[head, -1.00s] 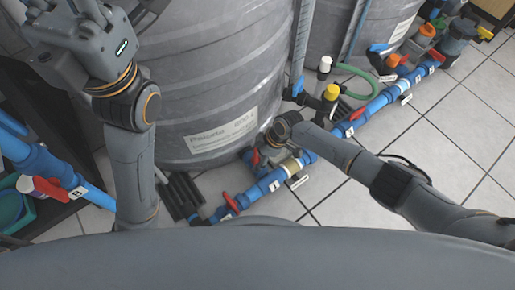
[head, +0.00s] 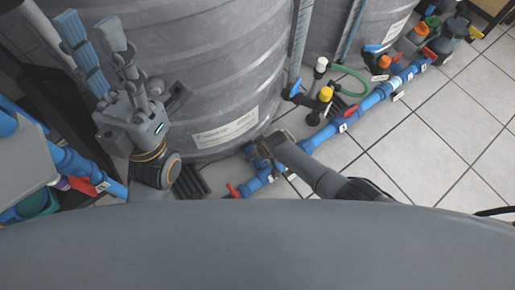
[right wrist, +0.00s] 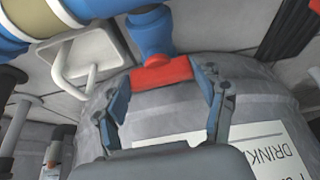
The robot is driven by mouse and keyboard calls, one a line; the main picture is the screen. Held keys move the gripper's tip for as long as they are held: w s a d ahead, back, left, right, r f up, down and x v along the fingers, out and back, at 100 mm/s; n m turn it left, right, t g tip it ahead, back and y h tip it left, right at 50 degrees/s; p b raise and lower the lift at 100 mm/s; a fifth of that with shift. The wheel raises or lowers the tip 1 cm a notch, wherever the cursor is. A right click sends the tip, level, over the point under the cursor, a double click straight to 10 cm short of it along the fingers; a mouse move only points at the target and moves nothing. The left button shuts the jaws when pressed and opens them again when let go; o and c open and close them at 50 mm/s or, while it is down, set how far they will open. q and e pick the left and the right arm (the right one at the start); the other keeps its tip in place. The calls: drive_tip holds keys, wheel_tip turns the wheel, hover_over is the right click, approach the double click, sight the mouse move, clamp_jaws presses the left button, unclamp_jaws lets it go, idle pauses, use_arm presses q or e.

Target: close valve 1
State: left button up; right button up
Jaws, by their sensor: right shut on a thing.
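A red valve handle (right wrist: 165,72) sits at the end of a blue pipe piece (right wrist: 150,32) in the right wrist view. The blue fingers of my right gripper (right wrist: 163,95) are on either side of this handle and shut on it. In the head view my right gripper (head: 262,152) is at the blue pipe at the foot of the large grey tank, and my arm hides most of the handle. I cannot read which valve number it is. My left gripper (head: 93,30) is empty, fingers apart and pointing up, left of the tank.
The large grey tank (head: 215,60) with a white label stands close behind the right gripper. The blue floor pipe (head: 325,136) runs to the upper right with other valves. Another red handle (head: 233,190) is left of the right gripper. Tiled floor (head: 430,150) is clear at right.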

drive_tip(key=shift+a+m, duration=0.1)
drive_tip(key=shift+m, duration=0.4)
drive_tip(key=o, duration=0.9)
drive_tip(key=shift+v, duration=6.05)
drive_tip(key=shift+a, duration=0.2)
